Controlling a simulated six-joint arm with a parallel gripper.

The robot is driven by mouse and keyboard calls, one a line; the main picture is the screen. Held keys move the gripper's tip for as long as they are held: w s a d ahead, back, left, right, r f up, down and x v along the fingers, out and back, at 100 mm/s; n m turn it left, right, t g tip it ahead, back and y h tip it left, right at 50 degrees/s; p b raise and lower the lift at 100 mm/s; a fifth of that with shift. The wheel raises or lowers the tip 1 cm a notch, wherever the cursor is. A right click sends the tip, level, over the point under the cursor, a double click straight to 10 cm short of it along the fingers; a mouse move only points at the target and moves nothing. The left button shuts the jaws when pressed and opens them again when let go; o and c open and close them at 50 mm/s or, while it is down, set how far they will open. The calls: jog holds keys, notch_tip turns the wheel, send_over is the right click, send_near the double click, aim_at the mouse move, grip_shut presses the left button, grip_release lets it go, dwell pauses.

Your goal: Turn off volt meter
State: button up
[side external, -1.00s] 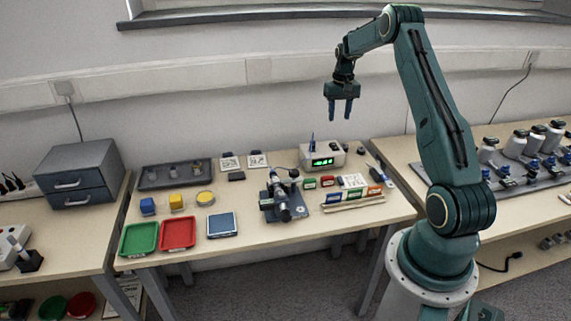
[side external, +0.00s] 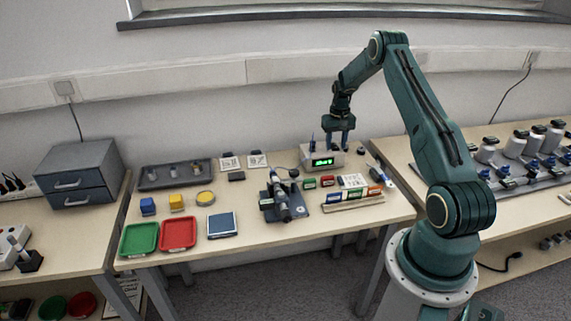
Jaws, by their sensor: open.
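The volt meter (side external: 312,161) is a pale box with a lit green display, at the back right of the middle table. Its digits are too small to read surely. My gripper (side external: 338,146) points down right at the meter's top right part, with its fingers apart and nothing seen between them. I cannot tell whether the fingertips touch the meter. The gripper hides part of the meter's top and back, and no switch can be made out.
A dark microscope-like device (side external: 278,196) stands left in front of the meter. Small red and green blocks (side external: 326,181) and a row of coloured boxes (side external: 352,195) lie in front. A green tray (side external: 139,239) and a red tray (side external: 178,233) are at the front left.

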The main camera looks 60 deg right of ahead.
grip_shut()
jog(key=shift+w+d+r+g+y, duration=0.1)
jog(key=shift+w+d+g+y, duration=0.1)
jog(key=shift+g+y, duration=0.35)
jog(key=shift+w+d+g+y, duration=0.1)
jog(key=shift+d+g+y, duration=0.05)
jog(key=shift+g+y, duration=0.4)
dwell(0.4)
grip_release()
jog(key=shift+r, duration=0.15)
